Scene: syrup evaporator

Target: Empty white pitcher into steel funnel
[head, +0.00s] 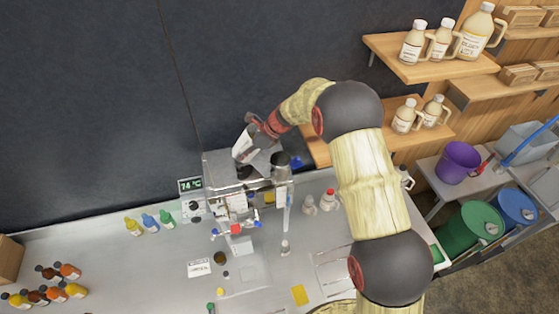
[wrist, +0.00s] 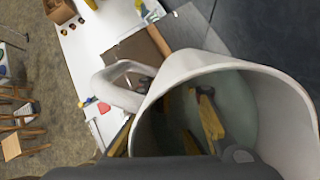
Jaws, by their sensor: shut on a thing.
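My gripper (head: 262,130) is shut on the white pitcher (head: 243,146) above the steel evaporator at the wall. The pitcher looks tilted in the head view. In the wrist view the pitcher (wrist: 285,100) fills the right side, with its wide mouth in view and its curved handle to the left. Yellow shapes show inside its rim; I cannot tell what they are, nor whether liquid is left. A dark round opening (head: 245,173), perhaps the steel funnel, lies just below the pitcher on the evaporator top. The pitcher partly hides that area, and no pouring stream is visible.
A steel cylinder with a dark top (head: 281,160) stands right of the opening. The evaporator (head: 217,172) has a temperature display (head: 190,185) at its left. Small colored bottles (head: 149,221) stand on the counter (head: 120,270). Shelves with jugs (head: 427,75) are at the right.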

